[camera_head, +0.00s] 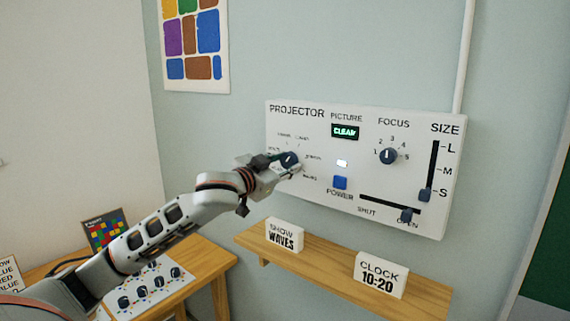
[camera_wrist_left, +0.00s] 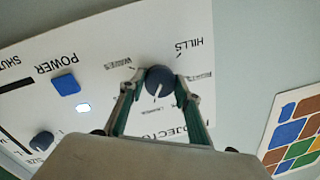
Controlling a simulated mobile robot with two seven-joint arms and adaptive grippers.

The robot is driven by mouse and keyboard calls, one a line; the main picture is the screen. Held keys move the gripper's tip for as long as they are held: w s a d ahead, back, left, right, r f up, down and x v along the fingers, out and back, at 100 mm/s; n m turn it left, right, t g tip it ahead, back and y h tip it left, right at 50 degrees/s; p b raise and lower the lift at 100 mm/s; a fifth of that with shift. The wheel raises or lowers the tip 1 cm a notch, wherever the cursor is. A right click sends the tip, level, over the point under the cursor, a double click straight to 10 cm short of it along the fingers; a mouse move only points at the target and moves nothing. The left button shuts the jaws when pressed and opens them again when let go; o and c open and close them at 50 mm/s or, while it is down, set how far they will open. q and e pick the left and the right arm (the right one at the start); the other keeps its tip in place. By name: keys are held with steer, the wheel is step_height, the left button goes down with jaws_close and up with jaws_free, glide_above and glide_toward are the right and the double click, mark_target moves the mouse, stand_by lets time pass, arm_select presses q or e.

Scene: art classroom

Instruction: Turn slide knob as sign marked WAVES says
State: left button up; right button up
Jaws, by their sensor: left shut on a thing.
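The dark blue slide knob (camera_head: 289,158) is on the left of the white projector panel (camera_head: 340,112). My left gripper (camera_head: 283,166) is at it, partly covering it and nearby labels. In the left wrist view, the fingers (camera_wrist_left: 160,92) are shut on the knob (camera_wrist_left: 159,78), one on each side. Its white pointer line points toward the bottom of that upside-down view. Printed words ring the knob; HILLS (camera_wrist_left: 195,55) and WAVES (camera_wrist_left: 115,60) show beyond it. A white sign (camera_head: 285,236) on the shelf reads SHOW WAVES. My right gripper is not in view.
The panel also has a blue power button (camera_head: 340,182), a focus knob (camera_head: 388,156), a size slider (camera_head: 425,195) and a shut/open slider (camera_head: 406,215). The picture display (camera_head: 344,132) reads CLEAR. A CLOCK 10:20 sign (camera_head: 381,276) stands on the wooden shelf (camera_head: 335,262) below.

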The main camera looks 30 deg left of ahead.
arm_select(q)
steer(key=m, duration=0.4)
steer(key=shift+f, duration=0.1)
steer(key=m+t, duration=0.1)
steer(key=m, duration=0.4)
steer(key=shift+a, duration=0.1)
steer(key=m, duration=0.5)
steer(key=shift+m+t+h, duration=0.3)
steer(key=shift+m+h, duration=0.2)
steer(key=shift+m, duration=1.8)
steer(key=o, duration=1.1)
